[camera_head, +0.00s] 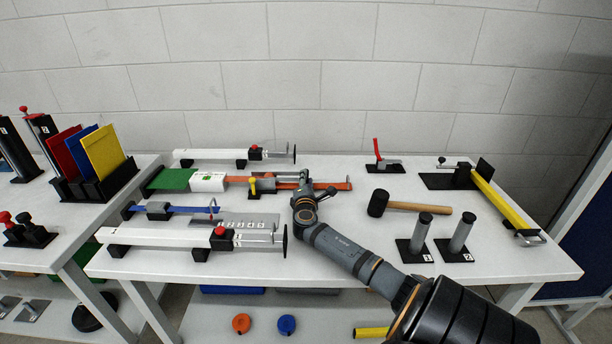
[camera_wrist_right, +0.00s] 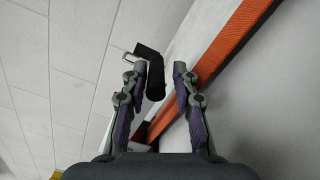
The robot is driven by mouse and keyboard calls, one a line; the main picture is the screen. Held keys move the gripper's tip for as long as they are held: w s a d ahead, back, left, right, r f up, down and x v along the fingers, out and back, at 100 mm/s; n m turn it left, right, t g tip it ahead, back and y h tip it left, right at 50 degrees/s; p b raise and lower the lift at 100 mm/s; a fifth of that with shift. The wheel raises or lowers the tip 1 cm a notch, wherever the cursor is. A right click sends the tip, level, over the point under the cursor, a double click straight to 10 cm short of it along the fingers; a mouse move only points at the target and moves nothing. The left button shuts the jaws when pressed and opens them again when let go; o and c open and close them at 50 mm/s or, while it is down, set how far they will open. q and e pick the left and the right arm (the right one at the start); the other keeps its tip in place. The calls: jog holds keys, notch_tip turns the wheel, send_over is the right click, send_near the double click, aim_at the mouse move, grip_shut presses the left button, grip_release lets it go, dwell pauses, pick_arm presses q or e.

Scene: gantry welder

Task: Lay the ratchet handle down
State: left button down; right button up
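My right gripper (camera_head: 305,188) is over the right part of the orange bar (camera_head: 335,186) on the white table. In the right wrist view its two fingers (camera_wrist_right: 160,80) stand apart, with the orange bar (camera_wrist_right: 232,47) running diagonally beyond them. A black cylindrical grip (camera_wrist_right: 155,80) with a bright metal end shows between the fingertips, nearer the left finger. I cannot tell whether it touches that finger, or whether it is the ratchet handle. A grey body (camera_head: 270,187) and a small yellow lever (camera_head: 254,185) sit on the orange bar left of my gripper. My left gripper is not in view.
White beams with red knobs lie behind (camera_head: 212,154) and in front (camera_head: 185,238). A blue bar (camera_head: 183,210) lies between. A mallet (camera_head: 415,206), two grey posts (camera_head: 420,232) and a yellow bar (camera_head: 500,202) stand or lie to the right. A red-handled clamp (camera_head: 381,158) is behind.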

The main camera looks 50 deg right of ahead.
jog(key=shift+o, duration=0.4)
jog(key=shift+r, duration=0.1)
jog(key=v, duration=1.2)
